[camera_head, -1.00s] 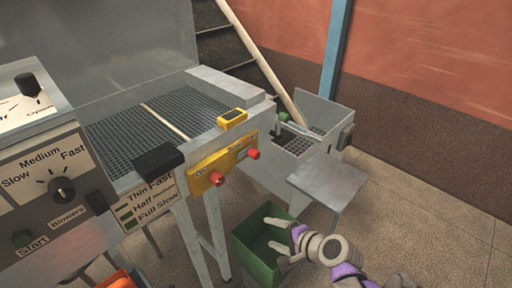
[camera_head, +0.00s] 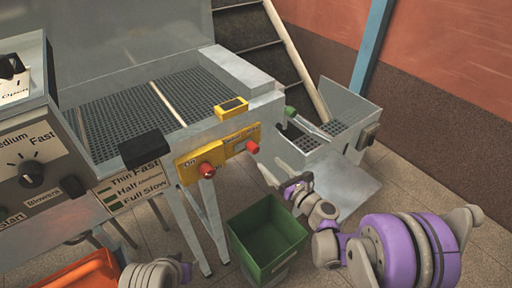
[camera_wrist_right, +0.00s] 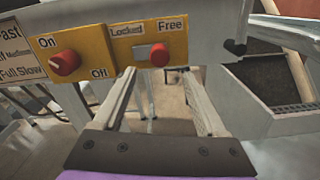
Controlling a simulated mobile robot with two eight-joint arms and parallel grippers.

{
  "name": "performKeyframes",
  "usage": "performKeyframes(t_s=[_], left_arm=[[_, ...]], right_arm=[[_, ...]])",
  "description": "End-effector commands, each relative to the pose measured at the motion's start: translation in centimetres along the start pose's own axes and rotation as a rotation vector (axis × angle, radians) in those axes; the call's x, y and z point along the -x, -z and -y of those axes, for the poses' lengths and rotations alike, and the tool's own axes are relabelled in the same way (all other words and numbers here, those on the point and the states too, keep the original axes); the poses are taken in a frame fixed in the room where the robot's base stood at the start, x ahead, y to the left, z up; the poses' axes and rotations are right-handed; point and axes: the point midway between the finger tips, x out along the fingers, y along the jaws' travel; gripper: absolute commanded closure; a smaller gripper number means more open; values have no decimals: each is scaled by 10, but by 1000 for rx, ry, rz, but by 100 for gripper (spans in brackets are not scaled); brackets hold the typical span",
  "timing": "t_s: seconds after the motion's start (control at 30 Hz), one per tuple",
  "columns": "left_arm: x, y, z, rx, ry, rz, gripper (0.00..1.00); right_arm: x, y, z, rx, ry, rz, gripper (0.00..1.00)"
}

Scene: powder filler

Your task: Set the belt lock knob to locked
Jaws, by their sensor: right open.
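The belt lock knob (camera_head: 252,147) is the right red knob on the yellow panel (camera_head: 220,150) of the machine. In the right wrist view the knob (camera_wrist_right: 159,55) sits at the right end of a short slot, on the side labelled Free, with Locked to its left. My right gripper (camera_head: 284,178) is open and empty, below and right of the knob in the head view. In the right wrist view its two fingers (camera_wrist_right: 158,75) point toward the panel, one on each side of the knob's line, seemingly not touching it. My left gripper is not in view.
Another red knob (camera_head: 207,170), marked On and Off, is left on the same panel. A green bin (camera_head: 265,240) stands below my right gripper. A metal plate (camera_head: 345,182) and a hopper (camera_head: 335,125) are to the right. An orange bin (camera_head: 80,272) is at lower left.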

Motion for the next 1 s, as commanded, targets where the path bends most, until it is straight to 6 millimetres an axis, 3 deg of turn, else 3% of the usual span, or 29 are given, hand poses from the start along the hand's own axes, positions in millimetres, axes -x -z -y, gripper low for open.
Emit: performKeyframes(t_s=[0.3, 0.5, 0.93, 1.0], left_arm=[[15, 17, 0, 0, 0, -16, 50], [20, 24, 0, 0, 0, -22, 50], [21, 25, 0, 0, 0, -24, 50], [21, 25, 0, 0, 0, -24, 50]], right_arm=[[-61, -4, -1, 5, -2, 1, 26], [-88, -3, 0, 6, -1, 0, 26], [-97, -1, 0, 5, 0, -1, 26], [-97, -1, 0, 5, 0, -1, 38]])
